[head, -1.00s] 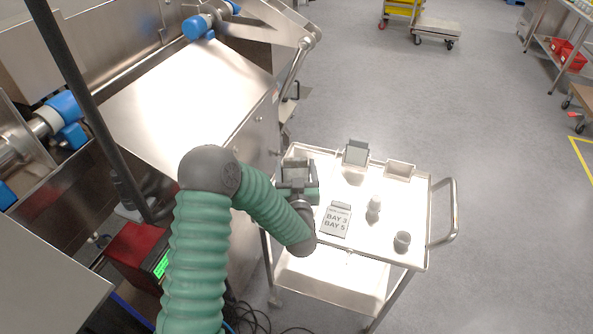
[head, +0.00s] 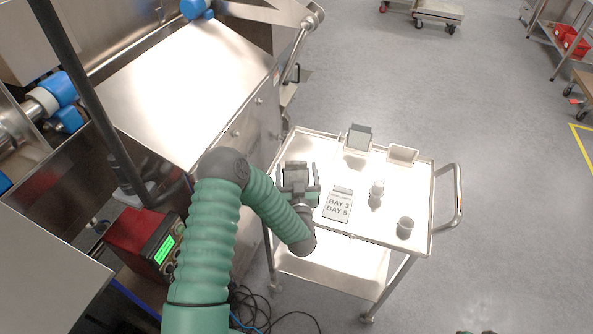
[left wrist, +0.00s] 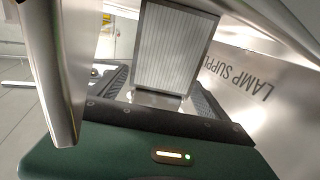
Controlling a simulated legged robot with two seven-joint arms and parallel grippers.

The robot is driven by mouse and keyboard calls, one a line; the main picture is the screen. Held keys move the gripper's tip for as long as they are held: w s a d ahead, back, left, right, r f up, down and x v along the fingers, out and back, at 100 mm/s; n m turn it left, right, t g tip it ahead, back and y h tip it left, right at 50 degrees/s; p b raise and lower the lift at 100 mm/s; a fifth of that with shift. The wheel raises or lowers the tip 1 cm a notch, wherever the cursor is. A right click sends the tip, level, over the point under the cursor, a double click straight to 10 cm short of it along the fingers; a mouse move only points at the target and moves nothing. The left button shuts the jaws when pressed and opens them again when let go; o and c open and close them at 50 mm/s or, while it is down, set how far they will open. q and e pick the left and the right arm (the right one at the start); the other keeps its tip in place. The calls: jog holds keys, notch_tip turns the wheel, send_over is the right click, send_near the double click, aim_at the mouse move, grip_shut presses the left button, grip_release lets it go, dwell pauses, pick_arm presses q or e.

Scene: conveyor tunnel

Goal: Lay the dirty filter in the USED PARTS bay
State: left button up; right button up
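A grey pleated filter (left wrist: 172,48) with a dark frame stands in front of my left gripper in the left wrist view. In the head view my left gripper (head: 298,172) is over the left end of the white cart, its fingers spread to either side of a grey filter-like piece (head: 297,178). The ribbed finger pads look apart from the filter's sides. What bears the filter underneath is hidden. No USED PARTS lettering is readable. Only dark tips at the bottom edge (head: 475,332) may belong to my right gripper.
The cart top (head: 385,222) carries a holder with a grey panel (head: 358,139), a pale open bin (head: 403,155), a BAY 3 / BAY 5 card (head: 338,206), a small pale object (head: 376,190) and a dark cup (head: 405,226). A steel machine (head: 185,90) stands left.

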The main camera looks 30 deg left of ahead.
aim_at(299, 171)
pick_arm(q)
jog(key=shift+o, duration=0.7)
jog(key=shift+w+d+r, duration=0.1)
jog(key=shift+w+d, duration=0.05)
jog(key=shift+d, duration=0.25)
jog(key=shift+d+r, duration=0.2)
jog(key=shift+d, duration=0.35)
jog(key=shift+s, duration=0.2)
jog(key=v, duration=0.4)
jog(key=shift+s+a+f, duration=0.15)
jog(key=shift+s+f, duration=0.15)
jog(key=shift+s, duration=0.2)
jog(key=shift+b+v, duration=0.65)
jog(key=shift+v, duration=2.55)
pick_arm(e)
jog(key=shift+d+f, duration=0.45)
jog(key=shift+f, duration=0.3)
pick_arm(q)
jog(key=shift+d+r, duration=0.2)
jog(key=shift+d, duration=0.15)
pick_arm(e)
jog(key=shift+d, duration=0.3)
pick_arm(q)
jog(key=shift+a, duration=0.2)
pick_arm(e)
jog(key=shift+a, duration=0.2)
